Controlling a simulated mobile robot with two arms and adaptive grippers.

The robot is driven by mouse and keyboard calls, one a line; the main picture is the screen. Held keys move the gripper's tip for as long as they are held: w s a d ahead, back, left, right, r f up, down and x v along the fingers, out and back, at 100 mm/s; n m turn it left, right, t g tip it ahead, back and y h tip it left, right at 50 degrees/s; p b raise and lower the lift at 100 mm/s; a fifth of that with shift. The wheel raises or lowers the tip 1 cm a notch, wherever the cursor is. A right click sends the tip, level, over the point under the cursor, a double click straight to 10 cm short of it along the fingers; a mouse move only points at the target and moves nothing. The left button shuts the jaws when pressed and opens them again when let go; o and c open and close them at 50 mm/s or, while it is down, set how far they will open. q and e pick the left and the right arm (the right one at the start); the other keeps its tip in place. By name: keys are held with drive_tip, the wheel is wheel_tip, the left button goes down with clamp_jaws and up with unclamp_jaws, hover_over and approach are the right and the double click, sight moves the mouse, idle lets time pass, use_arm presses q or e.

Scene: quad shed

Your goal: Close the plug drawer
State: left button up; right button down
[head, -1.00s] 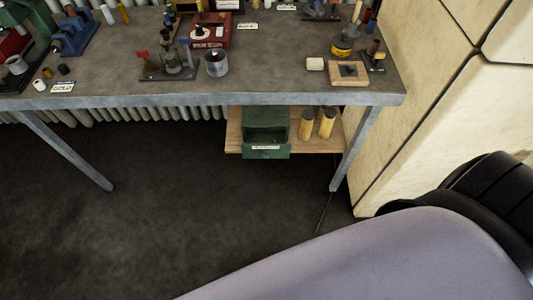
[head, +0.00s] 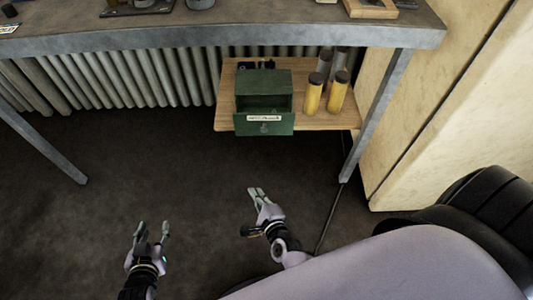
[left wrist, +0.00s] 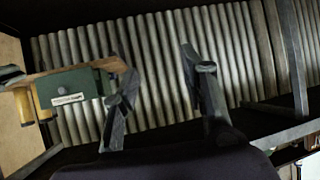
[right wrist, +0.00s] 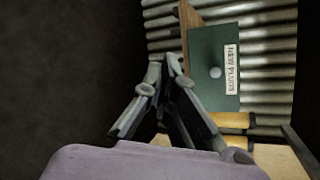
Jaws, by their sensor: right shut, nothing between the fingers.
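The plug drawer (head: 264,124) is the green front of a small green cabinet (head: 262,81) on a wooden shelf under the bench. It is pulled out toward me, with a dark opening behind its front. It has a white label and a round knob. The label reads "NEW PLUGS" on the drawer front in the right wrist view (right wrist: 213,70). My right gripper (head: 257,192) is shut and empty, below and in front of the drawer, apart from it. My left gripper (head: 152,229) is open and empty, lower and further left. The drawer front also shows in the left wrist view (left wrist: 75,98).
Several yellow tubes (head: 313,96) stand on the shelf (head: 226,115) right of the cabinet. The bench edge (head: 300,40) is above, with a metal leg (head: 376,115) at right. A cream cabinet (head: 400,150) stands further right. The floor in front is clear.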

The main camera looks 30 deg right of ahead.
drive_tip(key=w+d+m+t+h+b, duration=0.2)
drive_tip(key=w+d+m+b, duration=0.1)
drive_tip(key=m+b, duration=0.4)
drive_tip(key=m+h+b, duration=0.4)
drive_tip(key=m, duration=0.5)
approach(266, 131)
drive_tip(key=x, duration=0.6)
drive_tip(key=shift+w+b, duration=0.15)
drive_tip(key=shift+b, duration=0.15)
use_arm(q)
wheel_tip(266, 131, up, 20)
drive_tip(key=d+t+h, duration=0.1)
drive_tip(key=t+h, duration=0.1)
drive_tip(key=t, duration=0.6)
drive_tip(key=shift+w+d+f+t+h, duration=0.15)
drive_tip(key=shift+d+f+t+h, duration=0.1)
drive_tip(key=shift+t+h, duration=0.05)
use_arm(e)
drive_tip(key=shift+w+d, duration=0.25)
drive_tip(key=shift+w, duration=0.15)
